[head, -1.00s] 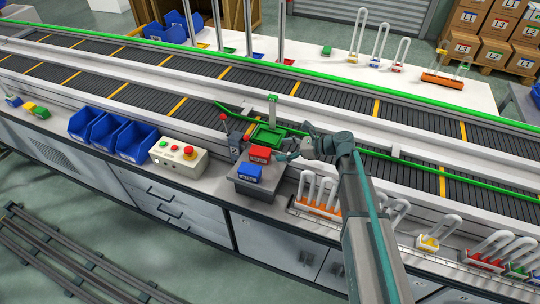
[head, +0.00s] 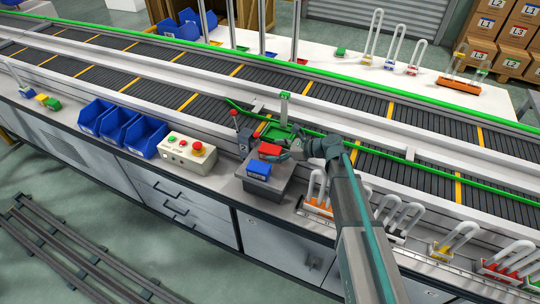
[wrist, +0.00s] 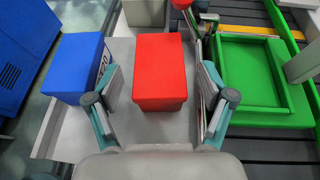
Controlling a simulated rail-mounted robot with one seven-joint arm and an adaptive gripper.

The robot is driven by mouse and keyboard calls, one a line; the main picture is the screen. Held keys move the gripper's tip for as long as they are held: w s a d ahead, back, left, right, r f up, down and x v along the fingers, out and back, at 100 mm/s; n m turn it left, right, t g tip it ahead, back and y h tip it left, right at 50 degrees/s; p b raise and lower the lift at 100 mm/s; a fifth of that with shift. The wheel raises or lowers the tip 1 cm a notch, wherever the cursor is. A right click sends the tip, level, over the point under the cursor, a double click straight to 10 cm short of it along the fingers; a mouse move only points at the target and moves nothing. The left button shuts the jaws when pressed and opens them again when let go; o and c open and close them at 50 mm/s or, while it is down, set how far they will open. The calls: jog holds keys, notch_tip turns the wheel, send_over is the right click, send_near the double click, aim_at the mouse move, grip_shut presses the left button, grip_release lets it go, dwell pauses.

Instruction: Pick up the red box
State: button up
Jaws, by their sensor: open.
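The red box (head: 270,150) sits between the blue box and the green tray on the grey stand by the conveyor. In the wrist view the red box (wrist: 161,72) lies between the two fingers of my gripper (wrist: 160,95). The fingers are open, one on each side, with a gap visible on the left; the right finger is close to the box. In the head view my gripper (head: 292,150) is beside the red box, partly hidden by my arm.
The blue box (wrist: 77,67) stands just left of the left finger. The green tray (wrist: 250,75) lies close to the right finger. A control box with buttons (head: 187,154) and blue bins (head: 120,127) stand to the left in the head view.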

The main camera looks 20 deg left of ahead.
jog(key=shift+a+f, duration=0.2)
jog(key=shift+a, duration=0.4)
jog(key=c, duration=1.3)
jog(key=shift+c, duration=0.2)
jog(key=shift+r, duration=0.15)
